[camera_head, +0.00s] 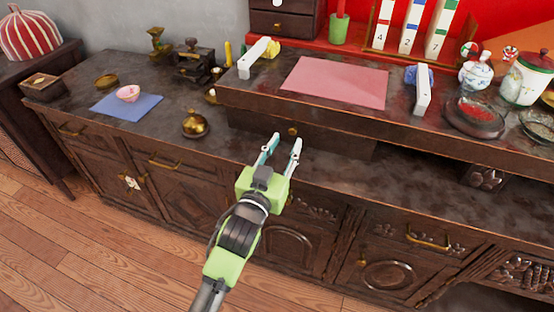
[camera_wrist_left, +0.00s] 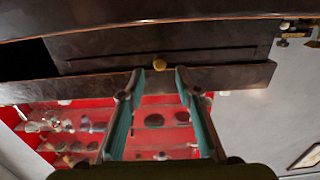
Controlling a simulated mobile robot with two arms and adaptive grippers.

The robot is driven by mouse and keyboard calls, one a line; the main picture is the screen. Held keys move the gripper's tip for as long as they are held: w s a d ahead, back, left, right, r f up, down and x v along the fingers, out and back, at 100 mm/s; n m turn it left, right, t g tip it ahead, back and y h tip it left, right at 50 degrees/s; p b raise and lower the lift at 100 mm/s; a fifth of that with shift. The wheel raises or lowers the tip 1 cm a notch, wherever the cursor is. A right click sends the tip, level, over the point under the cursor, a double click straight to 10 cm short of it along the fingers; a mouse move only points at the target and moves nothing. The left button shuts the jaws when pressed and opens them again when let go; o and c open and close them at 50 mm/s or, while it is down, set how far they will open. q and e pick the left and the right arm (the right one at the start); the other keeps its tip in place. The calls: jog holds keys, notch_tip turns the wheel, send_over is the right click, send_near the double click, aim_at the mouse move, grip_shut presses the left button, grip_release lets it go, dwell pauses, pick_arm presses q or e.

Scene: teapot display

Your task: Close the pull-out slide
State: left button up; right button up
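The pull-out slide (camera_head: 330,140) is a dark wooden front with a small brass knob (camera_head: 292,131), set low in the raised counter unit. I cannot tell how far it stands out. My left gripper (camera_head: 286,142) is open and empty, in front of the slide, its teal-padded fingers pointing at the knob. In the left wrist view, which is upside down, the slide front (camera_wrist_left: 110,45) spans the picture and the knob (camera_wrist_left: 160,65) shows between the spread fingertips. I cannot tell whether the fingers touch the front. My right gripper is not in view.
A brass bell (camera_head: 195,124) stands on the counter left of the gripper. A pink cup (camera_head: 128,94) sits on a blue cloth (camera_head: 108,106) farther left. On the raised unit lie a pink mat (camera_head: 335,82) and two white bars (camera_head: 252,58). The counter right of the gripper is clear.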

pick_arm(q)
jog(key=v, duration=0.6)
jog(key=shift+s, duration=0.4)
jog(key=shift+a, duration=0.1)
